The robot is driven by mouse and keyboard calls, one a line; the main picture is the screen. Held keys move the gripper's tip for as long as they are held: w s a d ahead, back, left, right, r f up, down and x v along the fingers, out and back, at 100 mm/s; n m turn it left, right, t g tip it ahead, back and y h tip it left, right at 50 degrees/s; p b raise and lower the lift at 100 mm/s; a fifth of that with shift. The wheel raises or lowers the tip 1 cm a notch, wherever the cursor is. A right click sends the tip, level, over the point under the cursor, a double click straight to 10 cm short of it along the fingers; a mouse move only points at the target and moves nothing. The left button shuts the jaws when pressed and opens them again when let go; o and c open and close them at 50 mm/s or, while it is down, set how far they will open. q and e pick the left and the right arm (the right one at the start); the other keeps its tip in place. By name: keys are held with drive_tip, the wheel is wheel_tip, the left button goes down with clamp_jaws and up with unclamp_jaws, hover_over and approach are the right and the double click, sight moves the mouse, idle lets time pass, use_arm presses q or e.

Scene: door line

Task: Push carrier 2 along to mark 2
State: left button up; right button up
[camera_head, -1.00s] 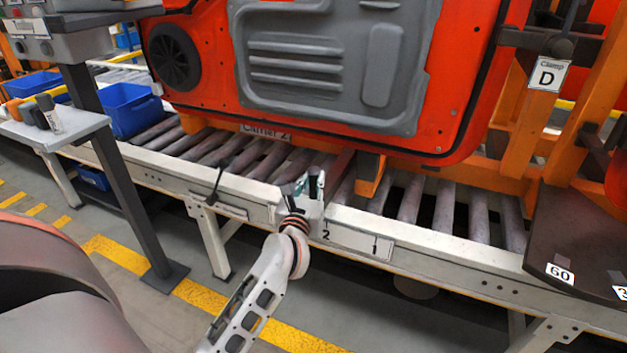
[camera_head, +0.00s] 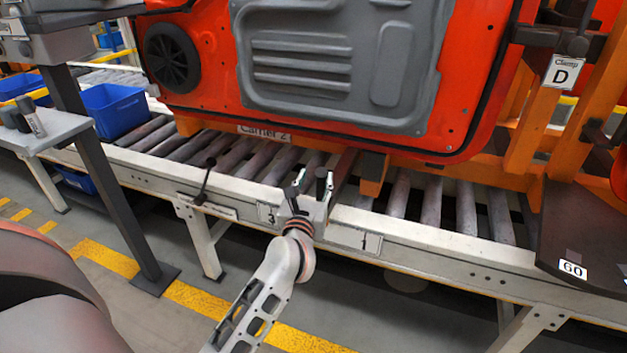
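Carrier 2 has an orange frame with a "Carrier 2" label (camera_head: 264,133). It stands on the roller conveyor (camera_head: 250,160) and bears a large orange-red door (camera_head: 195,85) with a grey inner panel. My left gripper (camera_head: 309,187) is at the conveyor's near edge, fingers up, apart and seemingly empty. It is just left of the carrier's orange foot (camera_head: 372,174); I cannot tell whether they touch. A small plate (camera_head: 267,213) sits left of the gripper, its digit hard to read. A plate reading 1 (camera_head: 358,239) is to the right. My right gripper is not in view.
A grey post (camera_head: 110,180) and a blue bin (camera_head: 113,110) are further left. An orange stand labelled Clamp D (camera_head: 564,73) and a dark plate marked 60 (camera_head: 572,240) are at the right.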

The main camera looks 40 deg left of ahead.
use_arm(q)
drive_tip(key=shift+s+a+r, duration=0.1)
drive_tip(key=shift+a+r, duration=0.1)
drive_tip(key=shift+a, duration=0.45)
drive_tip(key=shift+s, duration=0.1)
drive_tip(key=v, duration=1.2)
drive_tip(key=shift+d+f, duration=0.2)
drive_tip(key=shift+d, duration=0.2)
